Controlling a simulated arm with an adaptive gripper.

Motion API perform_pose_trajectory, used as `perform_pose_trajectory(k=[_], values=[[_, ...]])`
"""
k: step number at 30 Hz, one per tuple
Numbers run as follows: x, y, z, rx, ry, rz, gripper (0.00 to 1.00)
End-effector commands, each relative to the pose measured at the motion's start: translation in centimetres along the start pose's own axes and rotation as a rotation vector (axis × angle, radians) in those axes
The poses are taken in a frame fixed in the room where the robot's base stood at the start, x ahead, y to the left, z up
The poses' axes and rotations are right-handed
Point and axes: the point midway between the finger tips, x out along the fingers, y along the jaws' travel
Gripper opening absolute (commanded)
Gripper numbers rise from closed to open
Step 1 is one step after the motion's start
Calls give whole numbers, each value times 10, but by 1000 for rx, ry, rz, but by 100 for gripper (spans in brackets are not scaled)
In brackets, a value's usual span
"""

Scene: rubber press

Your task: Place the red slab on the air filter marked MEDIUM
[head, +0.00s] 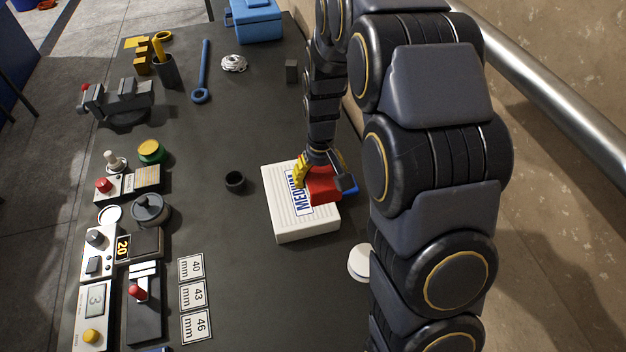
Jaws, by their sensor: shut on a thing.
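The air filter (299,228) is a white ribbed box with a blue-edged label reading MEDIUM, partly covered. It lies on the dark bench, right of the middle. The red slab (322,187) is at my gripper (321,182), over the right part of the filter's top. My gripper is shut on the slab, with a yellow part on its left side. Whether the slab touches the filter or hangs just above it, I cannot tell. A blue piece (350,190) shows to the right of the slab, partly hidden by the gripper.
A small black cup (235,181) stands left of the filter. A white round thing (360,263) is at its lower right, partly behind my arm. Cards marked 40, 43 and 46 mm (192,297) and several devices line the left side. The bench (240,130) behind the filter is mostly clear.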

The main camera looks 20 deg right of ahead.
Motion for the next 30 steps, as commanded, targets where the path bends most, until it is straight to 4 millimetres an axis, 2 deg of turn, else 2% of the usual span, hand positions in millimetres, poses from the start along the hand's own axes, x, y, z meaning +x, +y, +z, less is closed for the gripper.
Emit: perform_pose_trajectory(k=[3, 9, 12, 20, 26, 30], values=[[15, 2, -23, 0, -1, 0, 35], [46, 4, -47, 0, -1, 0, 35], [55, 5, -55, 0, 1, 0, 35], [67, 6, -65, 0, 2, 0, 35], [96, 6, -64, 0, 0, 0, 35], [97, 6, -65, 0, 3, 0, 35]])
